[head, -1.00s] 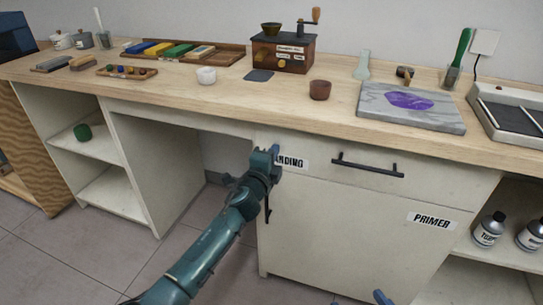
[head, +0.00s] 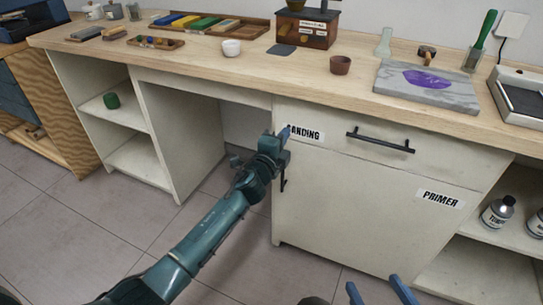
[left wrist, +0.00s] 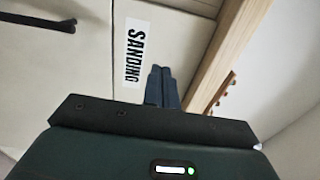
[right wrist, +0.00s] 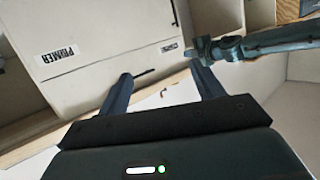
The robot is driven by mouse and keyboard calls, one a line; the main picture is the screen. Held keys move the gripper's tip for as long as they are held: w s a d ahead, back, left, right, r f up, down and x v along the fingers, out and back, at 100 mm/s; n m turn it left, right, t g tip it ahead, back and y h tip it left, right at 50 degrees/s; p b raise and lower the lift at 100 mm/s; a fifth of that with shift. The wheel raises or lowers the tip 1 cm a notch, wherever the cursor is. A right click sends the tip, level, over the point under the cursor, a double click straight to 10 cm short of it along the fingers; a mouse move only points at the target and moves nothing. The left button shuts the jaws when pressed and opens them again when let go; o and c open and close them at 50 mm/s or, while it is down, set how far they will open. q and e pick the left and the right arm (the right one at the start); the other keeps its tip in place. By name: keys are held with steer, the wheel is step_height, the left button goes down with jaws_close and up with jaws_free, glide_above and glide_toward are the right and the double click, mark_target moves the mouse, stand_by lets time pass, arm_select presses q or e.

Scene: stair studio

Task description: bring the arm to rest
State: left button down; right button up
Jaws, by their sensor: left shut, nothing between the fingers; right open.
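My left arm reaches in from the lower left of the head view. Its gripper (head: 285,133) is in front of the cabinet, beside the drawer's SANDING label (head: 303,133). In the left wrist view the two fingers (left wrist: 161,86) are together with nothing between them, and the label (left wrist: 137,53) is just left of them. My right gripper (head: 378,290) shows only its fingertips at the bottom edge of the head view. In the right wrist view its fingers (right wrist: 163,88) are wide apart and empty, with the cabinet front beyond and my left arm at the upper right.
The drawer with a black handle (head: 380,142) and the door with the PRIMER label (head: 440,198) look shut. Grey floor (head: 60,225) lies open at the left.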

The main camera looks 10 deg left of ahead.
arm_select(q)
steer(key=s+a+f+n+g, duration=0.15)
steer(key=s+n, duration=0.25)
steer(key=s, duration=0.4)
steer(key=s+a+f+n+p, duration=0.1)
steer(key=s+a+f+n, duration=0.15)
steer(key=s, duration=0.45)
steer(key=s+a+f+n+g, duration=0.15)
steer(key=s+n, duration=0.25)
steer(key=s, duration=0.4)
steer(key=s+a+r+n+g+y+p, duration=0.1)
steer(key=s+a+r+n+g+p, duration=0.2)
steer(key=s+r+n+p, duration=0.4)
steer(key=s+p, duration=0.5)
steer(key=p, duration=0.5)
steer(key=shift+n+g+y, duration=0.3)
steer(key=shift+n+g, duration=0.05)
steer(key=shift+g, duration=0.05)
arm_select(e)
steer(key=r+g, duration=0.2)
steer(key=r, duration=0.1)
steer(key=w+r+g+h, duration=0.1)
steer(key=shift+r, duration=0.35)
